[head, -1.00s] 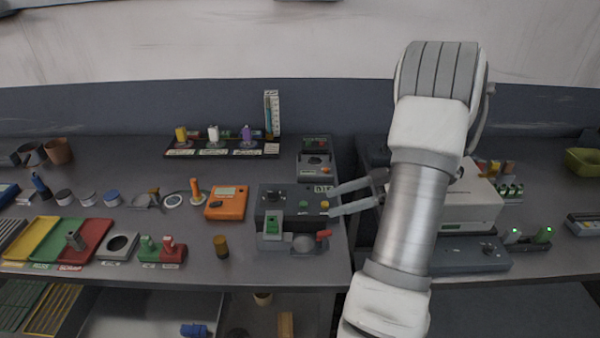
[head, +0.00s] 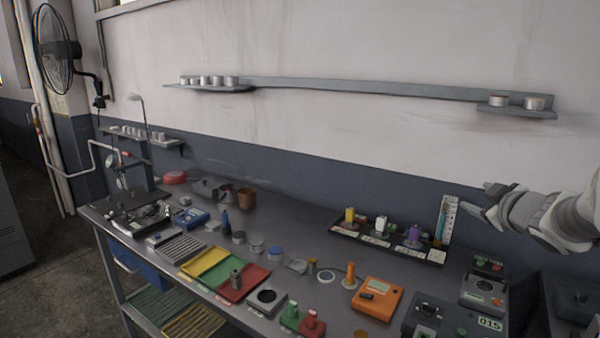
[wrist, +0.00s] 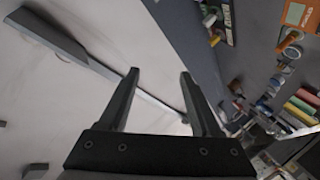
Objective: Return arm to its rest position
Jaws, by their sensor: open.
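My gripper (head: 476,200) is at the right side of the head view, raised above the back right of the bench and pointing left. In the wrist view its two dark fingers (wrist: 158,95) stand apart with nothing between them. Beyond them are the pale wall and a grey shelf (wrist: 75,55). Only the end of my arm shows in the head view; the rest is out of frame.
The bench holds a black rack (head: 375,247) of coloured items below my gripper, an orange device (head: 377,298), a grey device (head: 484,293) and yellow, green and red trays (head: 244,283). A wall shelf (head: 370,90) with metal cups runs above. The wall between is clear.

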